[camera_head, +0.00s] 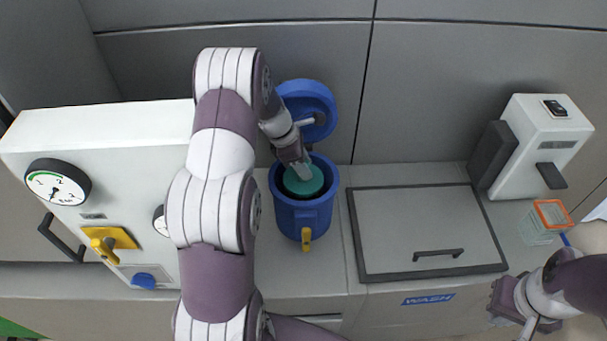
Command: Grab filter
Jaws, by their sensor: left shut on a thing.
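A green round filter (304,187) sits inside the open blue canister (302,218). The canister's blue lid (311,101) is swung up behind it. My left gripper (303,173) reaches down into the canister and is shut on the filter's top; the fingertips are small and partly hidden by my arm. My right gripper (503,300) is at the lower right, away from the canister; its fingers are too unclear to tell open or shut.
A white panel with gauge (57,182) and yellow valve handle (108,242) stands left. A lidded basin (425,210) marked WASH lies right of the canister. A white machine (537,142) and an orange-rimmed clear container (546,222) stand further right.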

